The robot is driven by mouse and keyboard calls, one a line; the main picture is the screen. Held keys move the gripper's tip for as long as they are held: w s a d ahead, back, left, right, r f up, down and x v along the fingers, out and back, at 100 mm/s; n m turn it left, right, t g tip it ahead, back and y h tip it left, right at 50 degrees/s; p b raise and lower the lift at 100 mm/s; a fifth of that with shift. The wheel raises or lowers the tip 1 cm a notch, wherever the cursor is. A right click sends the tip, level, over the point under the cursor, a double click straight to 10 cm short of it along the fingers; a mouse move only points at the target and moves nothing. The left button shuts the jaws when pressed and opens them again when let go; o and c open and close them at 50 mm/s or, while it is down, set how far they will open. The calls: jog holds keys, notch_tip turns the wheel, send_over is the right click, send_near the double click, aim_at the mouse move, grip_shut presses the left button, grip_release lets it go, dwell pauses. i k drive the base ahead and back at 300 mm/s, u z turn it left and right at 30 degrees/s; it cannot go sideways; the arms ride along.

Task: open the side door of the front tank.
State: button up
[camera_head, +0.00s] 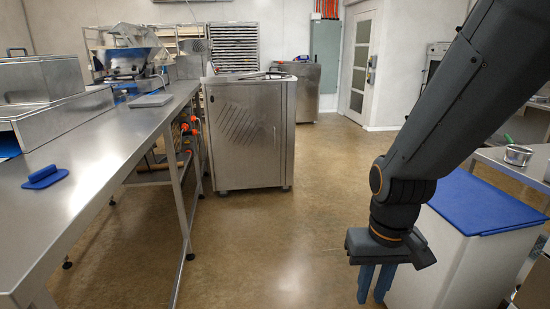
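The front tank (246,133) is a steel, box-shaped unit on small feet, standing on the floor in the middle of the view. Its near side shows a slanted pattern of vent slots and a thin upright handle or slot near the right edge. This side looks closed. My gripper (373,285) hangs at the lower right with its blue fingers pointing down. It is well apart from the tank, nearer to me and to the right. The fingers are close together, and I see nothing held between them.
A long steel table (95,150) runs along the left, with a blue scraper-like tool (45,177) on it. A white bin with a blue lid (482,203) stands right of my gripper. The floor (275,220) before the tank is clear. Another steel tank (306,90) stands behind.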

aim_at(245, 121)
jog(key=u, duration=0.1)
jog(key=i, duration=4.15)
jog(key=u, duration=0.2)
